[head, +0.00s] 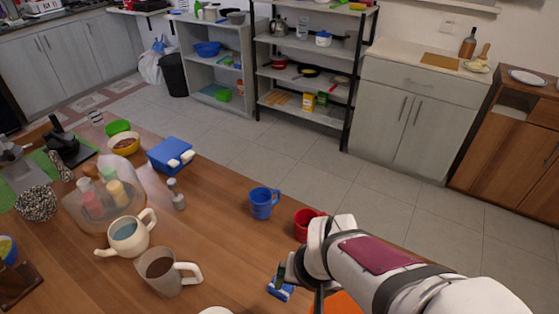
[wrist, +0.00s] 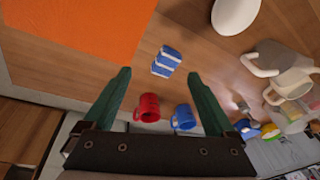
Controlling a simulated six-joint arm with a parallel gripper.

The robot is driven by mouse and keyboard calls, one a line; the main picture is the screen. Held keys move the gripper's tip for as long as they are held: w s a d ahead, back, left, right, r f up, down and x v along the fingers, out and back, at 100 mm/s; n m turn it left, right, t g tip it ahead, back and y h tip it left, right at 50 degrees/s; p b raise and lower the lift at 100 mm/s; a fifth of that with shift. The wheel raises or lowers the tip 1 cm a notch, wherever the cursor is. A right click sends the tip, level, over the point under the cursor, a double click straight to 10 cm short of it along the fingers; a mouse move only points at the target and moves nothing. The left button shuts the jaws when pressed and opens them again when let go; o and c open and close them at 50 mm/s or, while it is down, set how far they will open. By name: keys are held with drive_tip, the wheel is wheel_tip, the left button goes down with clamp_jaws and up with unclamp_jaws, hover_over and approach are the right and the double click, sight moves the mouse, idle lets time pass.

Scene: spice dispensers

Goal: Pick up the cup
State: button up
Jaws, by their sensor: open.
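A blue cup (head: 263,203) stands on the wooden table near its far edge, with its handle to the right in the head view. A red cup (head: 307,222) stands to its right, partly hidden behind my arm. In the wrist view the red cup (wrist: 147,108) and the blue cup (wrist: 183,117) sit side by side, between the bases of my fingers in the picture. My gripper (wrist: 157,73) is open with nothing in it. In the head view my gripper (head: 298,284) hangs over the near part of the table, closer than both cups and touching neither.
A blue-and-white block (head: 280,290) lies below my gripper, also in the wrist view (wrist: 166,62). An orange mat (wrist: 75,35) lies beside it. A brown-filled pitcher (head: 168,272), a teapot (head: 130,236) and a blue box (head: 170,154) stand left. Table around the blue cup is clear.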

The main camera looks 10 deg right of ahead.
sight(304, 220)
drive_tip(key=w+d+f+n+t+h, duration=0.1)
drive_tip(key=w+d+f+t, duration=0.1)
drive_tip(key=w+d+f, duration=0.1)
drive_tip(key=w+d+f+n+t+h, duration=0.1)
drive_tip(key=w+d+f+t, duration=0.2)
drive_tip(key=w+d+f, duration=0.1)
drive_tip(key=w+d+f+n+t+h, duration=0.1)
drive_tip(key=w+d+f+t, duration=0.1)
drive_tip(key=w+f, duration=0.3)
drive_tip(key=shift+w+d+f+n+t, duration=0.2)
drive_tip(key=shift+w+d, duration=0.25)
drive_tip(key=shift+w, duration=0.15)
drive_tip(key=shift+w+d+f+n+t, duration=0.1)
drive_tip(key=shift+w+d+t, duration=0.1)
drive_tip(key=shift+w+d, duration=0.35)
drive_tip(key=shift+w+a+f+t, duration=0.15)
drive_tip(key=shift+w+a+t, duration=0.15)
drive_tip(key=shift+t, duration=0.3)
drive_tip(key=shift+w+a+r+t+y, duration=0.15)
drive_tip(key=shift+w+a+t+y, duration=0.1)
drive_tip(key=shift+w+a+t, duration=0.3)
drive_tip(key=shift+w+a+r+t+y, duration=0.1)
drive_tip(key=shift+w+a+t+y, duration=0.2)
drive_tip(key=shift+a, duration=0.35)
drive_tip(key=x, duration=0.6)
drive_tip(key=shift+w, duration=0.3)
drive_tip(key=c, duration=1.3)
